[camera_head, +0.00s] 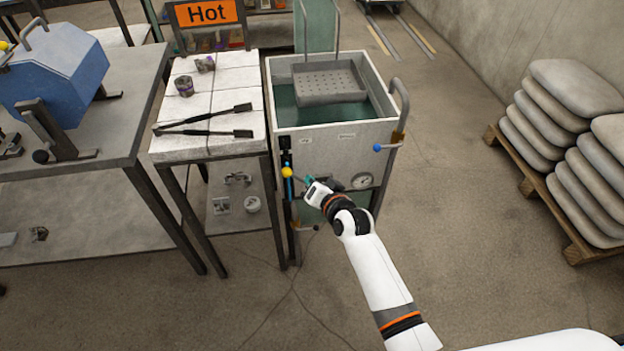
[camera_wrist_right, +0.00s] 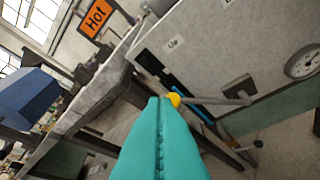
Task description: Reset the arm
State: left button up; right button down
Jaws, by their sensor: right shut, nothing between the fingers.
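My right arm reaches up from the bottom right in the head view. Its right gripper (camera_head: 309,184) is in front of the grey tank (camera_head: 340,137), close to a lever with a yellow knob (camera_head: 287,172). In the right wrist view the teal fingers (camera_wrist_right: 160,140) are shut together with nothing between them. The yellow knob (camera_wrist_right: 174,99) shows just beyond the fingertips there. I cannot tell whether the fingers touch it. My left gripper is not in view.
A stone-topped table (camera_head: 215,142) with tongs (camera_head: 205,127) stands left of the tank. A blue machine (camera_head: 55,75) sits on the bench at far left. Stacked sacks (camera_head: 545,125) lie on a pallet at right. The floor (camera_head: 450,200) between tank and pallet is clear.

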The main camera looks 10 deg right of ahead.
jog(key=s+d+f+n+g+h, duration=0.1)
jog(key=s+d+f+n+g, duration=0.15)
jog(key=s+f, duration=1)
jog(key=s+d+f+n+g+h, duration=0.1)
jog(key=s+d+f+g, duration=0.5)
jog(key=f, duration=1.1)
jog(key=s+d+f+n+g, duration=0.1)
jog(key=s+f, duration=0.3)
jog(key=s, duration=0.7)
jog(key=s+d+f+n+g+h, duration=0.1)
jog(key=s+d+f+n, duration=0.1)
jog(key=s, duration=0.9)
jog(key=s+d+f+n+g+h, duration=0.1)
jog(key=s+d+f+g, duration=0.1)
jog(key=s+f, duration=0.4)
jog(key=s+d, duration=0.1)
jog(key=s, duration=0.4)
jog(key=shift+s, duration=0.15)
